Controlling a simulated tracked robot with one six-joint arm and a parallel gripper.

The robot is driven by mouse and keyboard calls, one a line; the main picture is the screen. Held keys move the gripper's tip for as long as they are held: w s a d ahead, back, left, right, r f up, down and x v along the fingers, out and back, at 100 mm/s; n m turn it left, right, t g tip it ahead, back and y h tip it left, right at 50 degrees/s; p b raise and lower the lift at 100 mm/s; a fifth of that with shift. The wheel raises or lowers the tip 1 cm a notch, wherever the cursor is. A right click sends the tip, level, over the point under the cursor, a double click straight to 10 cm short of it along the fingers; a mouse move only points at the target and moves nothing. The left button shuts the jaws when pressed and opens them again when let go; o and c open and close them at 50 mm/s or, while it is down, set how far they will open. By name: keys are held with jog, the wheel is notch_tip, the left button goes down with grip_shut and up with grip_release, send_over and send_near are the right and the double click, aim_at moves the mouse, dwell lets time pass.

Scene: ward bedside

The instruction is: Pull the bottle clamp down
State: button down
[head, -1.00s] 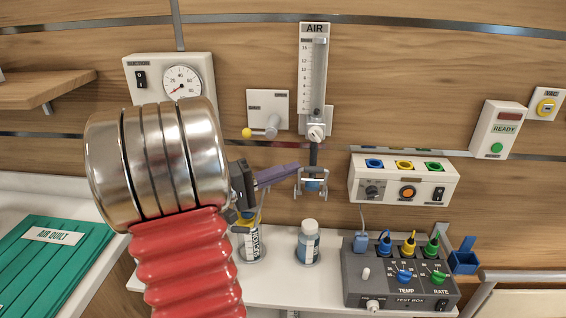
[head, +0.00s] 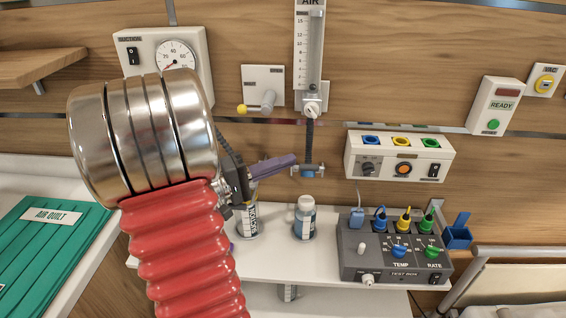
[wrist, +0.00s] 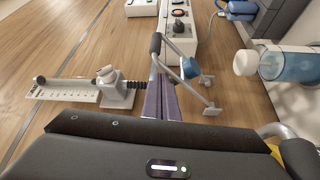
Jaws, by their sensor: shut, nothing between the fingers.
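The bottle clamp (head: 309,169), a small metal wire bail around a blue fitting, sits below the AIR flowmeter at the end of a dark ribbed hose. In the wrist view the clamp (wrist: 184,53) shows its crossbar at the left and two arms running right past the blue fitting (wrist: 191,68). My gripper (head: 294,158) is shut and empty, its purple fingers reaching in from the left. In the wrist view the closed fingertips (wrist: 159,80) are at the crossbar and overlap it; I cannot tell whether they touch.
The AIR flowmeter (head: 309,50) is above. A white socket panel (head: 400,156) and the grey test box (head: 395,250) are to the right.

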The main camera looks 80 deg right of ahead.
jog(key=v, duration=1.3)
jog(key=shift+w+a+f, duration=0.1)
jog(key=shift+w+a, duration=0.1)
jog(key=shift+w, duration=0.1)
jog(key=shift+a, duration=0.1)
